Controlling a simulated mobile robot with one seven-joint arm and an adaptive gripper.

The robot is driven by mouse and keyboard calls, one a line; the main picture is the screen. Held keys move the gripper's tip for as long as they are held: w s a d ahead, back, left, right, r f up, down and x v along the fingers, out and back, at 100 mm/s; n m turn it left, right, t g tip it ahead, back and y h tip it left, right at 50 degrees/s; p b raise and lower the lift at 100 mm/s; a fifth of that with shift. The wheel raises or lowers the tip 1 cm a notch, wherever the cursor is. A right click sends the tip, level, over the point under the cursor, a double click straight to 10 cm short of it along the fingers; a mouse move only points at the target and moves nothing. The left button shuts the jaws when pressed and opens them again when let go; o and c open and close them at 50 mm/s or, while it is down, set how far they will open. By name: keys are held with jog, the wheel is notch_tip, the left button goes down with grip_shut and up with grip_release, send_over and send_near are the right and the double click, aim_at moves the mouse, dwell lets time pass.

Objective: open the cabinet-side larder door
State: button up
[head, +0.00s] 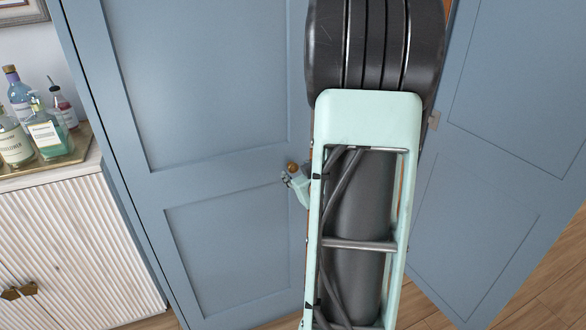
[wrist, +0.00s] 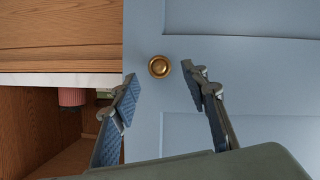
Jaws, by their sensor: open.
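The cabinet-side larder door (head: 215,90) is a blue panelled door, left of centre in the head view, beside the white cabinet. It fills the right of the wrist view (wrist: 260,80). Its round brass knob (head: 292,167) sits near its right edge and also shows in the wrist view (wrist: 159,67). My gripper (head: 288,179) is open and close to the knob, partly hidden behind my arm in the head view. In the wrist view the knob appears just beyond and between my spread fingertips (wrist: 161,84); I see no contact.
The other blue larder door (head: 490,170) stands open at the right. The wrist view shows wooden larder shelving (wrist: 60,45) with a pink jar (wrist: 72,97). The white ribbed cabinet (head: 75,250) at left carries a tray (head: 80,150) with several bottles. Wooden floor (head: 550,290) shows lower right.

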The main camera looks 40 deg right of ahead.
aim_at(294, 168)
jog(key=shift+x, duration=1.9)
jog(key=shift+c, duration=0.6)
grip_shut()
